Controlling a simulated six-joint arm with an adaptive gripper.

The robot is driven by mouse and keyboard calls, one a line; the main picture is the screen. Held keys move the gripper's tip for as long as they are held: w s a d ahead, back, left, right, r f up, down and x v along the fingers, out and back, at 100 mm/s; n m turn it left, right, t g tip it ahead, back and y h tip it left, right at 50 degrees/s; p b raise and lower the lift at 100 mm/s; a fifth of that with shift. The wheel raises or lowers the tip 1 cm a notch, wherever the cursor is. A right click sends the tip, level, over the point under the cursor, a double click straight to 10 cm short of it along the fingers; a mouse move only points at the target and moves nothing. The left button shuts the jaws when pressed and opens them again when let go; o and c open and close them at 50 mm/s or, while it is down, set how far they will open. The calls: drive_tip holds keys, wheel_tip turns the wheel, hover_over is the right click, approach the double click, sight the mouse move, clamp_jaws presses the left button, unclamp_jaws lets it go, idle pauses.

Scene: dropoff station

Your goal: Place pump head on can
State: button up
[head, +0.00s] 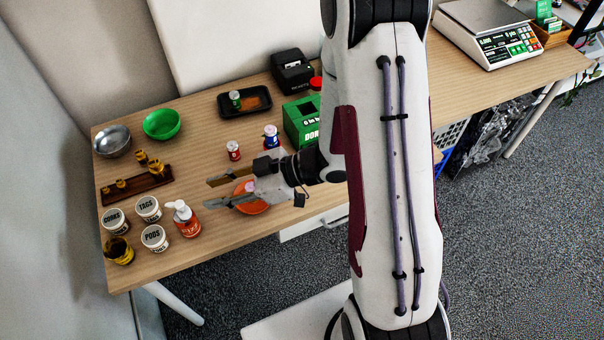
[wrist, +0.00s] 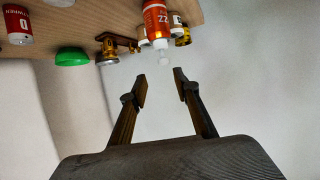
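A white pump head (head: 181,207) sits on top of an orange bottle (head: 188,227) at the front of the table. In the wrist view the orange bottle (wrist: 155,17) hangs into the picture from the top, with the pale pump head (wrist: 161,45) pointing down. A small red can (head: 233,151) with a white top stands behind my gripper; a red and white can also shows in the wrist view (wrist: 18,25). My gripper (head: 211,193) is open and empty, to the right of and above the pump head. In the wrist view its fingers (wrist: 160,77) are spread with nothing between them.
Several white jars (head: 154,237) stand left of the bottle. A wooden rack (head: 135,186) holds brass pieces. An orange dish (head: 251,206) lies under my gripper.

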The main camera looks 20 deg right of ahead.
drive_tip(key=w+d+r+m+t+h, duration=0.25)
drive_tip(key=w+d+r+h, duration=0.25)
drive_tip(key=w+d+h, duration=0.3)
drive_tip(key=s+d+r+m+t+h, duration=0.2)
drive_tip(key=s+d+r+m+h, duration=0.15)
drive_tip(key=d+r, duration=0.6)
drive_tip(key=s+d+r+m+g+h, duration=0.25)
drive_tip(key=s+r+m, duration=0.2)
drive_tip(key=s, duration=0.35)
drive_tip(key=s+a+m+g+y, duration=0.1)
drive_tip(key=s+a, duration=0.1)
drive_tip(key=s, duration=0.5)
drive_tip(key=s+a+r+m+y, duration=0.1)
drive_tip(key=s+a+m, duration=0.1)
drive_tip(key=s, duration=0.5)
drive_tip(key=shift+s+a+g, duration=0.3)
drive_tip(key=shift+a+g, duration=0.1)
drive_tip(key=shift+a, duration=0.4)
